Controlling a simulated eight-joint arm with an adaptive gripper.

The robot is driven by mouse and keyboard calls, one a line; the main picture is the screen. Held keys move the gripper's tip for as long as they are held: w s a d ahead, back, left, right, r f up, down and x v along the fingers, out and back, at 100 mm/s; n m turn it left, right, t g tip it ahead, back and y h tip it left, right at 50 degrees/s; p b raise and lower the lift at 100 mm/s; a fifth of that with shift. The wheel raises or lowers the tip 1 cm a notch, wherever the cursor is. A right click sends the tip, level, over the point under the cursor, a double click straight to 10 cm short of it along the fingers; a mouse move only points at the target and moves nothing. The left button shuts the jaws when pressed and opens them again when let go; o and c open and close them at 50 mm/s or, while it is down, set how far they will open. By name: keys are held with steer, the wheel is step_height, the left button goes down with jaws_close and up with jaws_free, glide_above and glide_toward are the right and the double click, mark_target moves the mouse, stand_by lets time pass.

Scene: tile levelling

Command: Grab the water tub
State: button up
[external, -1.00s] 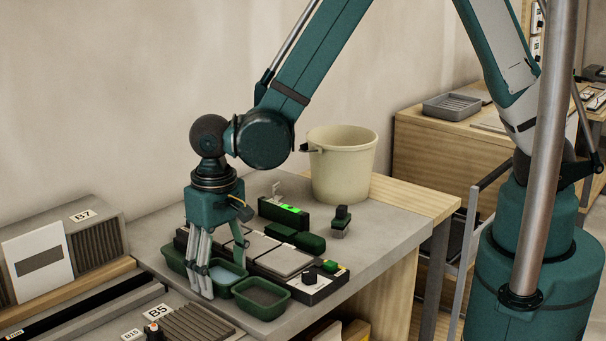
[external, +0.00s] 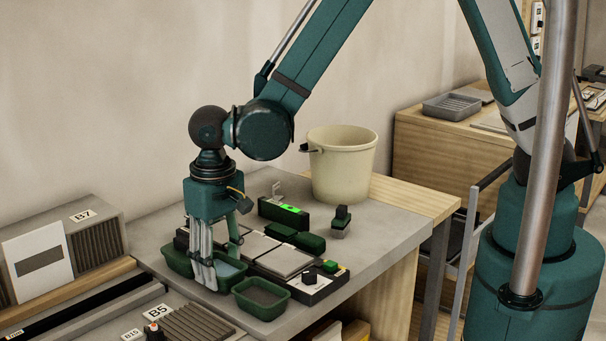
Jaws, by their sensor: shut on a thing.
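The water tub (external: 232,272) is a small green tub with pale blue water, in the middle of a row of green tubs at the front left of the grey worktop. My gripper (external: 216,272) points straight down over it and is shut on it. The front fingers reach down at the tub's left side. Another finger stands behind, and its tip is hidden. The fingers cover the left part of the tub. The tub appears still down among its neighbours; I cannot tell whether it touches the worktop.
A green tub with dark grey contents (external: 262,297) sits close on the right, another green tub (external: 176,262) on the left. Behind lies a black tray holding grey tiles (external: 279,260). A cream bucket (external: 342,165) stands at the back.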

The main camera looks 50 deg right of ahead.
step_height(320, 180, up, 8)
steer(key=shift+r, duration=0.15)
stand_by(0.4)
